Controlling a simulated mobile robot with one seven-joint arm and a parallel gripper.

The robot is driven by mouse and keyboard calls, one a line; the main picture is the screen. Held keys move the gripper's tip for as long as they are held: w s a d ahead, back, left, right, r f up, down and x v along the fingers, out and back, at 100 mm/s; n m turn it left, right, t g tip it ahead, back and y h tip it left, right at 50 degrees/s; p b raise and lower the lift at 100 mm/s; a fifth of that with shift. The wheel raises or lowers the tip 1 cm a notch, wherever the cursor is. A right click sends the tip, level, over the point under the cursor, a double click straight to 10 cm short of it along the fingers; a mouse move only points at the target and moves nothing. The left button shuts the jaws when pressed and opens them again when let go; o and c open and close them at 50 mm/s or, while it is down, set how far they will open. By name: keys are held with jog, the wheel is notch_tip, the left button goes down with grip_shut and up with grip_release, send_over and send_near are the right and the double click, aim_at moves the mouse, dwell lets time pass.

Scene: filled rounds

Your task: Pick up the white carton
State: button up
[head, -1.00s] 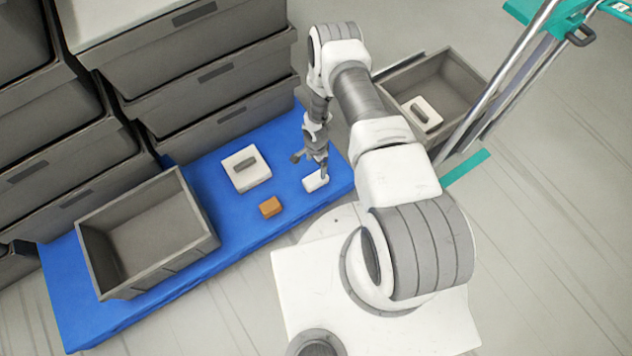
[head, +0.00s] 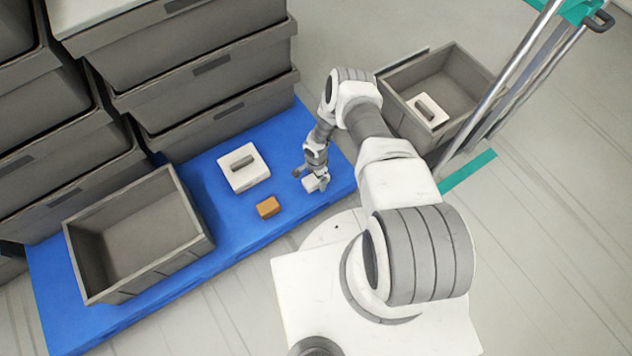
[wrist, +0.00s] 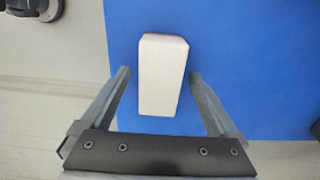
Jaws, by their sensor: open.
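The white carton (wrist: 162,80) lies on the blue surface (wrist: 255,60) in the wrist view, near the surface's left edge. My gripper (wrist: 160,76) is open, with one finger on each side of the carton's near part and a gap on both sides. In the head view the carton (head: 311,184) sits at the right end of the blue surface, partly hidden by my gripper (head: 312,180), which is low over it.
An orange-brown block (head: 268,207) and a white box with a grey handle-like piece (head: 243,167) lie to the left. An empty grey bin (head: 180,260) stands further left. Another grey bin (head: 465,110) holding a white item stands on the right. Stacked grey drawers (head: 200,75) rise behind.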

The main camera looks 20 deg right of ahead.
grip_shut()
dwell(0.5)
jog(key=shift+r, duration=0.1)
